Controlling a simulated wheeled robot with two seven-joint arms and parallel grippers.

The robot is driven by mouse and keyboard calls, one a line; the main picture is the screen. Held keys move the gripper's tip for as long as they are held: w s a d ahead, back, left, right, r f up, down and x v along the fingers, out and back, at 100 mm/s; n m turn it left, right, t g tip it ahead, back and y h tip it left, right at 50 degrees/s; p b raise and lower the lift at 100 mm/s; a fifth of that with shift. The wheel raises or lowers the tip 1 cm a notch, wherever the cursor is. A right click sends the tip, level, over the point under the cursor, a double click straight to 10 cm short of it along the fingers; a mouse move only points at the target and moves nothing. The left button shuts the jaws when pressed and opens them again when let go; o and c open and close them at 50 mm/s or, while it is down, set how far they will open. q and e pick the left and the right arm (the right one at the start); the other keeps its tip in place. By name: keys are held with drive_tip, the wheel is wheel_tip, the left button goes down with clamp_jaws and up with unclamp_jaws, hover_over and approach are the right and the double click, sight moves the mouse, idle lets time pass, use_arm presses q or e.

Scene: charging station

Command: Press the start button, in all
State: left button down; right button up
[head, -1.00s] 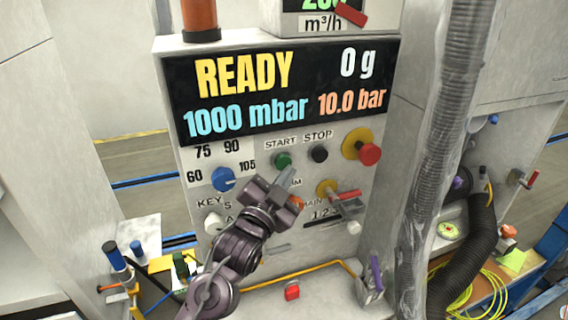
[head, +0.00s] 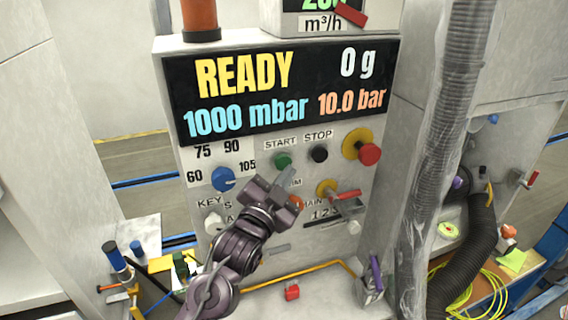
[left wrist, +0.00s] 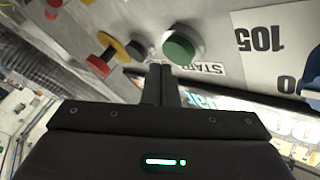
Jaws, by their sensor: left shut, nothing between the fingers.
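The green start button (head: 282,160) sits on the grey panel under the START label, with the black stop button (head: 319,153) to its right. The display (head: 275,90) reads READY, 0 g, 1000 mbar and 10.0 bar. My left gripper (head: 288,176) is shut and empty, its fingertips just below the green button. In the left wrist view the green button (left wrist: 182,47) is just beyond the shut fingers (left wrist: 160,75); a small gap seems to remain, though contact is hard to judge. My right gripper is not in view.
A blue dial (head: 223,179) is left of the gripper. A red knob on a yellow base (head: 369,154) and a red-handled valve (head: 345,195) are to the right. A thick grey hose (head: 440,150) hangs right of the panel.

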use_arm(q)
drive_tip(key=shift+w, duration=0.15)
drive_tip(key=shift+w+a, duration=0.15)
drive_tip(key=shift+w, duration=0.15)
drive_tip(key=shift+w+a, duration=0.2)
drive_tip(key=shift+w, duration=0.2)
idle(0.7)
idle(0.4)
drive_tip(key=shift+s+d+p, duration=0.3)
drive_tip(key=shift+s+p, duration=0.05)
drive_tip(key=shift+s, duration=0.5)
drive_tip(key=s, duration=0.1)
drive_tip(key=s+d, duration=0.1)
drive_tip(key=s, duration=0.1)
drive_tip(key=s+d+p, duration=0.1)
drive_tip(key=shift+s, duration=0.3)
